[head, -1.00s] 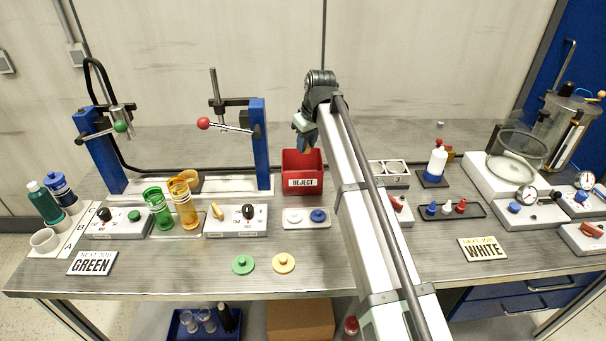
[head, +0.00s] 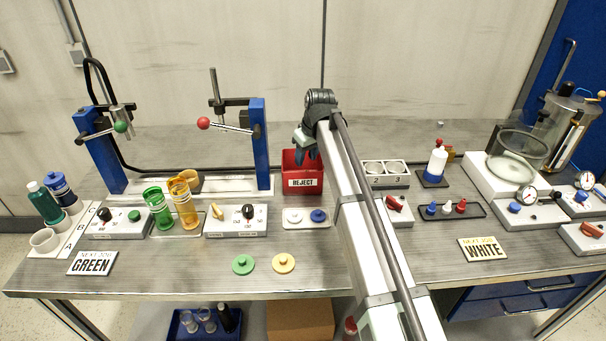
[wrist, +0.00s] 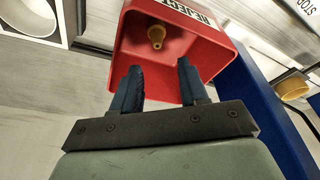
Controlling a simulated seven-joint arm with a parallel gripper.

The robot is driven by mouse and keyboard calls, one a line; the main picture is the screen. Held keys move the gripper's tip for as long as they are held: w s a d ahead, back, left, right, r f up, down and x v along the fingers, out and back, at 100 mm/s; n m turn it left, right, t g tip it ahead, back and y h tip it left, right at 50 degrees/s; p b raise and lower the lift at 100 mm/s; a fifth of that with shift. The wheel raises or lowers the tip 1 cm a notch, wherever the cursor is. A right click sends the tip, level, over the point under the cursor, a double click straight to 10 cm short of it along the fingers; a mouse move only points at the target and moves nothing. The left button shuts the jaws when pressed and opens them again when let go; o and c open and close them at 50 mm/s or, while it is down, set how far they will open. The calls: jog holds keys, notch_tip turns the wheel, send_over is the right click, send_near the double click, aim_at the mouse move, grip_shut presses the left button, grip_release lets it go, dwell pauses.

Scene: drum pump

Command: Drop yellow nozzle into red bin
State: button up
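The red bin (head: 303,166) labelled REJECT stands at the back middle of the table. My gripper (head: 308,150) is above it, pointing down. In the wrist view the bin (wrist: 207,58) opens in front of my gripper (wrist: 158,80), whose two dark fingers are apart with nothing between them. A yellow nozzle (wrist: 156,36) shows inside the bin, beyond the fingertips and apart from them. I cannot tell whether it rests on the bin floor. The head view does not show the nozzle inside the bin.
A blue post (head: 259,146) of a press stands close to the left of the bin. The front middle table holds green and yellow discs (head: 243,264).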

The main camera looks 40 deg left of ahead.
jog(key=shift+o, duration=0.9)
jog(key=shift+r, duration=0.1)
jog(key=v, duration=1.3)
jog(key=shift+r, duration=0.3)
jog(key=shift+d, duration=0.1)
